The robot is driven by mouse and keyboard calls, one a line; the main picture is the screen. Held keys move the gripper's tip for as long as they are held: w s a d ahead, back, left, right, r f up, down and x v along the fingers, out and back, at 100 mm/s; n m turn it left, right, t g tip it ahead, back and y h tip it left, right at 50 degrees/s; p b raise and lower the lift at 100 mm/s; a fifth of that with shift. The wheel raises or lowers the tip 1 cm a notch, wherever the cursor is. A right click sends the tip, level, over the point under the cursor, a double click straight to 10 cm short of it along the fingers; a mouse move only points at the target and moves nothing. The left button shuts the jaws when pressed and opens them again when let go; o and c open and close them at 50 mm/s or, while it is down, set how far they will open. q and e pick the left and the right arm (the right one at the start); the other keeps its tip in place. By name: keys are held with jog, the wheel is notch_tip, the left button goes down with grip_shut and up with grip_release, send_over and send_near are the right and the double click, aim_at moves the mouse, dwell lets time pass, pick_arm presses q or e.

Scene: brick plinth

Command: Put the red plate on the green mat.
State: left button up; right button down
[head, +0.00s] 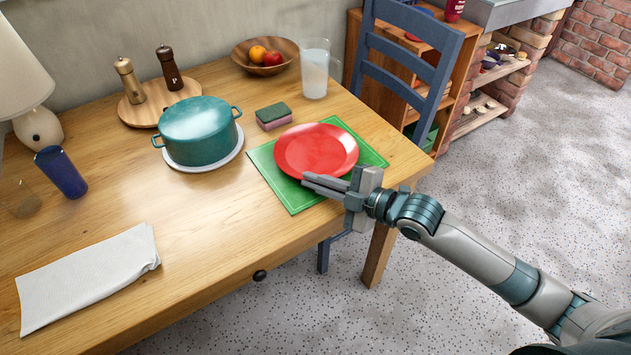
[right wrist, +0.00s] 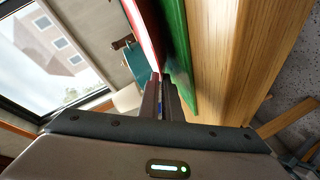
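The red plate (head: 316,150) is over the green mat (head: 292,193) in the head view, with mat showing around most of it. My right gripper (head: 306,181) is at the plate's near edge, its two fingers close together at the rim. In the right wrist view the fingers (right wrist: 162,85) meet the edge of the red plate (right wrist: 143,30), with the green mat (right wrist: 177,50) close beside it. The gripper appears shut on the rim. Whether the plate's underside touches the mat is hidden. My left gripper is not in view.
A green and pink sponge (head: 273,116) lies just behind the mat. A teal pot (head: 198,130) stands to the left on a white trivet. A glass pitcher (head: 314,70) and fruit bowl (head: 250,66) are farther back. A blue chair (head: 408,60) stands beyond the table's right edge.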

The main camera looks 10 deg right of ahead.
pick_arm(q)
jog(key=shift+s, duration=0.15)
pick_arm(e)
jog(key=shift+f, duration=0.15)
jog(key=c, duration=2.3)
grip_release()
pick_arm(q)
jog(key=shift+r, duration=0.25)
pick_arm(e)
jog(key=shift+o, duration=0.2)
